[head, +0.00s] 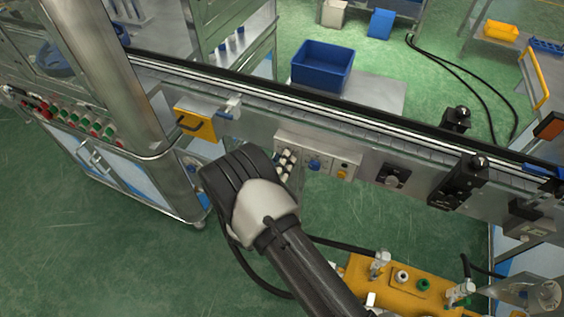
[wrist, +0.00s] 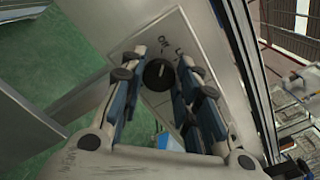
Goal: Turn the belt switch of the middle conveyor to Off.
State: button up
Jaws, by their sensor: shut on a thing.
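The belt switch (wrist: 159,74) is a round black knob with a pale line on a light plate, seen in the wrist view. The pale line runs roughly up and down in that picture. In the head view, my gripper's fingertips (head: 286,164) are at the front of the conveyor (head: 240,128), and my wrist hides most of them. I cannot make out the held knob there.
A control plate (head: 318,160) with a blue knob and yellow button is just right of my gripper. Another black knob (head: 392,176) is farther right. A yellow bracket (head: 196,123) is at left. A yellow block with fittings (head: 405,290) lies below right of my arm.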

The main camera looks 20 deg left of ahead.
jog(key=shift+n, duration=0.6)
jog(key=o, duration=1.1)
jog(key=shift+c, duration=0.2)
jog(key=s, duration=1.2)
jog(key=shift+a, duration=0.45)
